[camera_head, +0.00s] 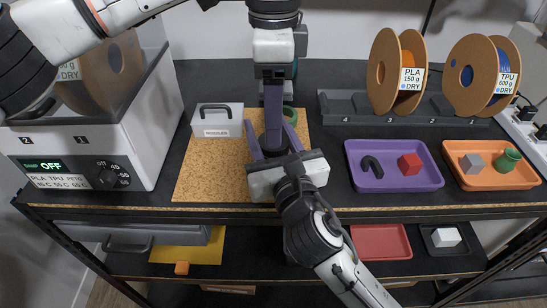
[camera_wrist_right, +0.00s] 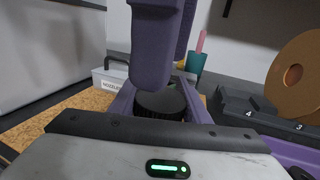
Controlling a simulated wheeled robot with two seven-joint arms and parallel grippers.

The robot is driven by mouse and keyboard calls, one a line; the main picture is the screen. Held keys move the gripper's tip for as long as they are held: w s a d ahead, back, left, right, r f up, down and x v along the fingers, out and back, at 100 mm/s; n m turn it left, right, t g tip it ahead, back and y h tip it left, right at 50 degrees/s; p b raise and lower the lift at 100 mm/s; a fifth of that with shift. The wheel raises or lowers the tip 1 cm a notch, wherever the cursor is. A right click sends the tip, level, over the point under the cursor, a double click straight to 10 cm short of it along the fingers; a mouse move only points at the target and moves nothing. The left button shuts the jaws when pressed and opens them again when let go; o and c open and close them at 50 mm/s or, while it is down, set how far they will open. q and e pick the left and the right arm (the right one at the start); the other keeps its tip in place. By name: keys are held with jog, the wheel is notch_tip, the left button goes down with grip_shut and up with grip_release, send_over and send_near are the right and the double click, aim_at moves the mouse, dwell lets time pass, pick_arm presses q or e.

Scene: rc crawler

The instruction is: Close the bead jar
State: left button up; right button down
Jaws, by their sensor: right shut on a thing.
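My right gripper (camera_head: 272,138) reaches in from below, its purple fingers on either side of a dark, round, ribbed piece, apparently the bead jar with its black lid (camera_wrist_right: 160,104). The right fingers are shut on it over the cork mat. The lid looks level in the right wrist view, but the jar body and beads are hidden, so I cannot tell how the lid is seated. My left gripper (camera_head: 273,112) points down from above, its purple fingers just over the black lid. Its fingertips overlap the lid in view, so contact and opening are unclear.
A cork mat (camera_head: 205,165) carries a grey nozzles box (camera_head: 217,121) and a green round thing (camera_head: 290,115). A dryer (camera_head: 95,150) stands left. Spools (camera_head: 398,72) sit in a rack behind purple (camera_head: 430,182) and orange (camera_head: 517,178) trays. Mat space left of the jar is clear.

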aim_at(278, 154)
pick_arm(q)
jog(key=o, duration=0.4)
notch_tip(278, 154, up, 12)
dwell(0.4)
pick_arm(e)
jog(key=c, duration=0.9)
grip_release()
pick_arm(q)
jog(key=shift+f, duration=0.25)
pick_arm(e)
jog(key=v, duration=1)
jog(key=shift+s, duration=0.15)
